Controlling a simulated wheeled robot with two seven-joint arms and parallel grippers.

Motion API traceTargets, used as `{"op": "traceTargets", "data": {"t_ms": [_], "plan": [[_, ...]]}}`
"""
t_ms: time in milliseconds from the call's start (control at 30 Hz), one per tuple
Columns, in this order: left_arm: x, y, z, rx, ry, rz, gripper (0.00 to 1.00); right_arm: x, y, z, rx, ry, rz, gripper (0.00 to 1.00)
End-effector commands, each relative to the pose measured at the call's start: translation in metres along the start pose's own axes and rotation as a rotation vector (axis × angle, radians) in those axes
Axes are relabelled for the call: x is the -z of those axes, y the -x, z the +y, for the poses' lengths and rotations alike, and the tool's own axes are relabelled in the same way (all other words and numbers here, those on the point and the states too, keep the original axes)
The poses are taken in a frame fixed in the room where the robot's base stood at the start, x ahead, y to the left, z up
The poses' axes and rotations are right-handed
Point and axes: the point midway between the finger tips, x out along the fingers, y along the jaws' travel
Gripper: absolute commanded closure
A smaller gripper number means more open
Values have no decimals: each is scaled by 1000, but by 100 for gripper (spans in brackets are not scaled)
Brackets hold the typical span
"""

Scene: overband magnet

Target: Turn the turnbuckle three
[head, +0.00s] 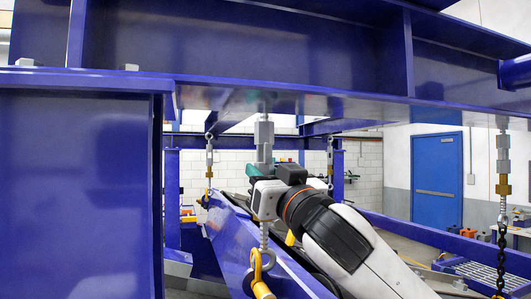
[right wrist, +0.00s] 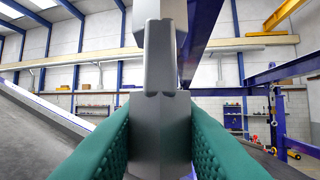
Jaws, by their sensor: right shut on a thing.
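A grey turnbuckle (head: 264,135) hangs upright under the blue beam at the middle of the head view. My right gripper (head: 263,170) is at its lower body, and its green finger pads are shut on it. In the right wrist view the grey turnbuckle body (right wrist: 160,120) stands between the two green fingers (right wrist: 160,138). Below my gripper a threaded rod runs down to a yellow hook (head: 259,268). Other turnbuckles hang at the far left (head: 209,150), behind (head: 330,158) and at the right (head: 503,155). No number shows on any. My left gripper is not in view.
A heavy blue beam (head: 290,90) crosses above my right gripper, and a blue post (head: 85,190) fills the left. A sloping blue frame (head: 245,240) lies below. A chain (head: 501,255) hangs at the right. A blue door (head: 437,178) stands far back.

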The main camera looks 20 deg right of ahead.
Motion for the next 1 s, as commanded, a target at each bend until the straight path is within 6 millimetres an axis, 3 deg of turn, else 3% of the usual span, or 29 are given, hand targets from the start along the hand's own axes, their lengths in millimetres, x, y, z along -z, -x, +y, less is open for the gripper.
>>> {"op": "traceTargets", "data": {"t_ms": [467,733,1000], "plan": [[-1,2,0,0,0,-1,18,1,0,0,-108,-40,3,100],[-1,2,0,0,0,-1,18,1,0,0,-295,-108,4,100],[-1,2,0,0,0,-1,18,1,0,1,-319,-116,2,100]]}}
